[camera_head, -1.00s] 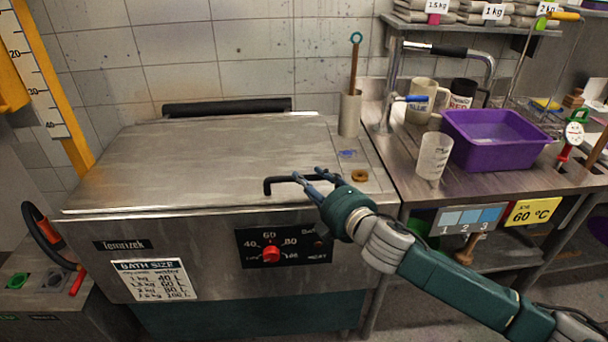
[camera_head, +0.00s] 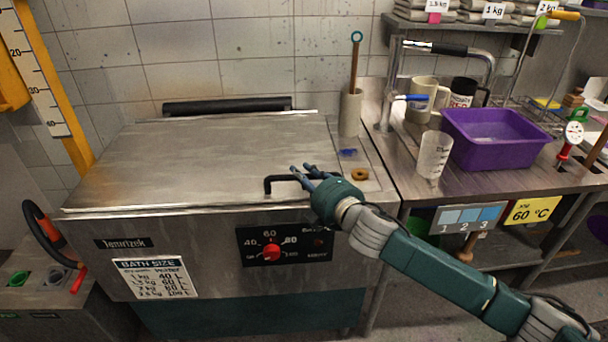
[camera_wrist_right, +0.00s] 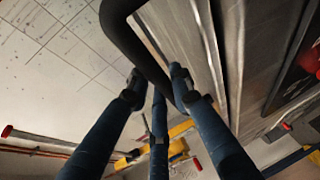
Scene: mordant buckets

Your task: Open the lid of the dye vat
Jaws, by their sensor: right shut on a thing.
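The dye vat's steel lid (camera_head: 220,155) lies flat and closed on the vat body (camera_head: 180,232) in the head view. A black bar handle (camera_head: 275,184) stands at the lid's front right edge. My right gripper (camera_head: 302,176) is at the right end of this handle, with its fingers shut on it. In the right wrist view the black handle (camera_wrist_right: 135,45) passes between the blue fingers (camera_wrist_right: 160,85), and part of the grip is hidden by them. My left gripper is not in view.
A red knob (camera_head: 271,252) is on the vat's front panel. A stirring stick stands in a holder (camera_head: 350,112) at the lid's right, near a brass ring (camera_head: 360,174). The right bench holds a beaker (camera_head: 434,154) and a purple tub (camera_head: 494,138).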

